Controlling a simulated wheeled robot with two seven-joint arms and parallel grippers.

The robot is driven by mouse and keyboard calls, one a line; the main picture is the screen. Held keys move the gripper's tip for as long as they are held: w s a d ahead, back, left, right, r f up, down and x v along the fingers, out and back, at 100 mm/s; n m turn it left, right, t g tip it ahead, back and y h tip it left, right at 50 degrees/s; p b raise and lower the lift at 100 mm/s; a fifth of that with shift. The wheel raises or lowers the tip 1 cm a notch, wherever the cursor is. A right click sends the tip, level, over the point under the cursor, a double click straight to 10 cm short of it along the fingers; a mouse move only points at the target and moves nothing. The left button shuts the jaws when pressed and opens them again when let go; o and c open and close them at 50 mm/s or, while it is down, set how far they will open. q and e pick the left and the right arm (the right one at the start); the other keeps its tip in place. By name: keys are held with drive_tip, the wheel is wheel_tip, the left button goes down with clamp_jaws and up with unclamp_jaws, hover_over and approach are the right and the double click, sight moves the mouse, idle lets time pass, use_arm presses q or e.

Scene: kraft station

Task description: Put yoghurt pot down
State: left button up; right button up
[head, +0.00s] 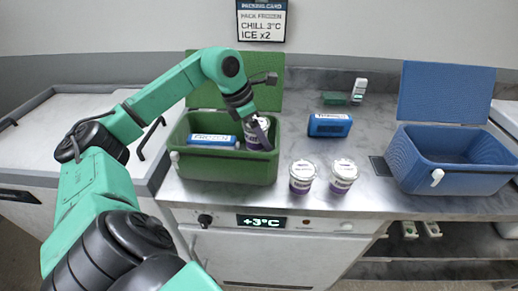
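A yoghurt pot (252,142), white with a purple label, is inside the green cool box (228,172), toward its right end. My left gripper (259,127) reaches down into the box from above and appears shut on this pot; its fingers cover part of it. I cannot tell whether the pot touches the box floor. Two more yoghurt pots with pale lids, one (302,178) and another (343,177), stand upright on the counter just right of the green box. My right gripper is not in view.
A blue ice pack (212,139) lies in the green box's left part; its lid (300,95) is not blocking. Another blue pack (329,125) lies on the counter. An open blue cool box (452,177) stands at right. A packing card (262,20) hangs on the wall.

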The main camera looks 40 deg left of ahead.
sight(261, 149)
use_arm(q)
drive_tip(key=shift+s+x, duration=0.2)
drive_tip(key=shift+x, duration=0.95)
wheel_tip(261, 149, down, 4)
drive_tip(key=shift+a+r+b, duration=0.15)
drive_tip(key=shift+b, duration=0.15)
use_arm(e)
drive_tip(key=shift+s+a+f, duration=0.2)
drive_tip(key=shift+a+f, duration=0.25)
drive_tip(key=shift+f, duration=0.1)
use_arm(q)
drive_tip(key=o, duration=1.2)
drive_tip(key=shift+c, duration=0.2)
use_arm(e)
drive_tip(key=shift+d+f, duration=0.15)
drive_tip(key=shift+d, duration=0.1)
